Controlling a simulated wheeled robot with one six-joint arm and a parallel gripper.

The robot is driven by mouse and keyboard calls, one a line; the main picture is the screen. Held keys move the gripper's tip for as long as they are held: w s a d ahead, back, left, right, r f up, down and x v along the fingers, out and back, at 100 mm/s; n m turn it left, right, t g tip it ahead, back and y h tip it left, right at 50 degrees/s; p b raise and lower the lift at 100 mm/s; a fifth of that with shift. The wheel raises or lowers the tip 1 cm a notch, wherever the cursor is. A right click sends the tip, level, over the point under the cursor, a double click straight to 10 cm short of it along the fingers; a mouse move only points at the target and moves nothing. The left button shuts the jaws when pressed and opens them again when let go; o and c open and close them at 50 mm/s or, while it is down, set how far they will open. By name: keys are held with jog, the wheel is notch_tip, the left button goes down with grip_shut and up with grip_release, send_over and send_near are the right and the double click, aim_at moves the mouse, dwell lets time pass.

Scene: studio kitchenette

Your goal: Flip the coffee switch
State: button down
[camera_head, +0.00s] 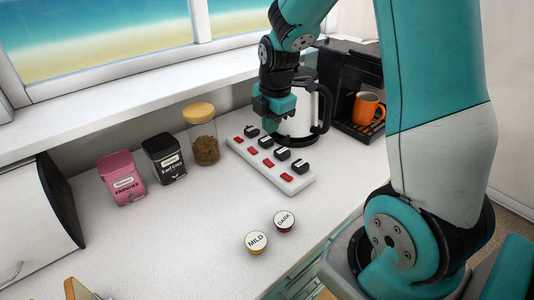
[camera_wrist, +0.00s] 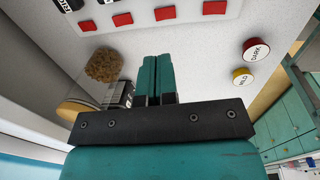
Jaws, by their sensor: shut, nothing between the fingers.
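A white power strip (camera_head: 271,178) lies on the counter, with a row of red switches (camera_head: 268,163) and black labelled plugs (camera_head: 282,154). I cannot read the labels, so I cannot tell which switch is the coffee one. In the wrist view several red switches (camera_wrist: 165,13) show along the top edge. My gripper (camera_head: 270,118) is above the strip's far left end, in front of the white kettle. Its teal fingers (camera_wrist: 156,62) are together with nothing between them. In the wrist view they appear apart from the switches. A black coffee machine (camera_head: 350,75) stands at the back right.
A white kettle (camera_head: 296,122) stands close behind the strip. An orange mug (camera_head: 366,108) is in the coffee machine. A jar (camera_head: 205,145), a black tin (camera_head: 165,160) and a pink tin (camera_head: 122,178) stand left. MILD (camera_head: 256,241) and DARK (camera_head: 284,220) pods lie in front.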

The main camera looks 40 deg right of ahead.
aim_at(267, 161)
jog(key=f, duration=0.3)
jog(key=f+p, duration=0.1)
jog(key=f, duration=0.3)
jog(key=w+f, duration=0.1)
jog(key=f, duration=0.2)
jog(key=shift+w+f+p, duration=0.1)
jog(key=shift+f+p, duration=0.25)
